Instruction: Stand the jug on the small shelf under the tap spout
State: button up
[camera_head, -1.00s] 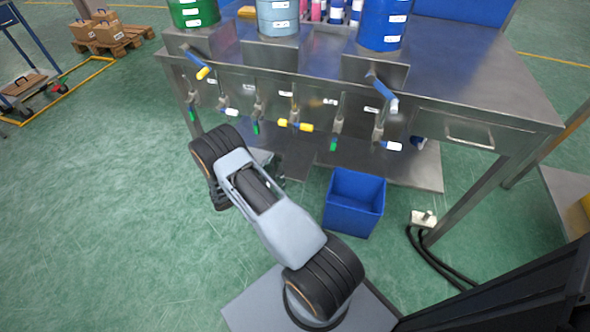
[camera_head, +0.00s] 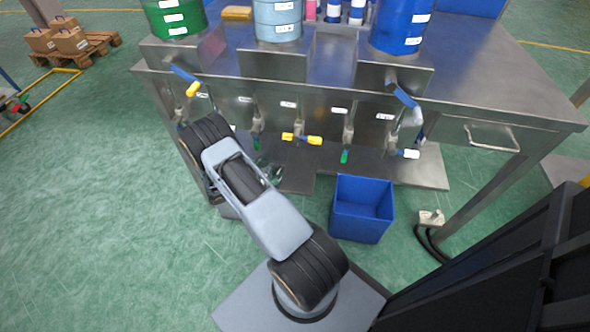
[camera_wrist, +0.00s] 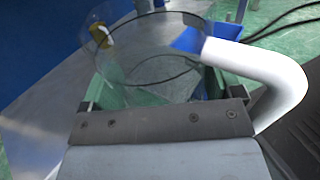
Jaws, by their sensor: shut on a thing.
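The jug (camera_wrist: 160,68) is clear, with a round rim and a thick white handle (camera_wrist: 278,75) on its right in the wrist view. My gripper (camera_wrist: 156,88) is shut on the jug's body, one jaw at each side. In the head view my arm hides most of the gripper and jug. Several taps with coloured levers line the front of the steel bench (camera_head: 470,75); one has a yellow lever (camera_head: 301,138), another a blue lever with a white end (camera_head: 404,97). Low steel shelves (camera_head: 425,170) lie under the taps; I cannot tell which is the small one.
A blue open bin (camera_head: 362,208) stands on the floor right of my arm. A green drum (camera_head: 175,16), a light blue drum (camera_head: 278,18) and a dark blue drum (camera_head: 400,25) stand on the bench.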

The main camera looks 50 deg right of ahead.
jog(key=shift+s+d+f+b, duration=0.65)
jog(key=shift+s+d, duration=0.1)
jog(key=shift+d, duration=1.05)
jog(key=shift+s+d+f+b, duration=0.6)
jog(key=shift+s+d, duration=0.15)
jog(key=shift+d, duration=1.05)
jog(key=shift+s+d+f+b, duration=0.55)
jog(key=shift+s+d+b, duration=0.15)
jog(key=shift+d, duration=1.1)
jog(key=shift+f, duration=0.15)
jog(key=o, duration=0.7)
jog(key=shift+o, duration=0.2)
jog(key=shift+r, duration=0.25)
jog(key=p+v, duration=0.2)
jog(key=v, duration=1)
jog(key=shift+f, duration=0.1)
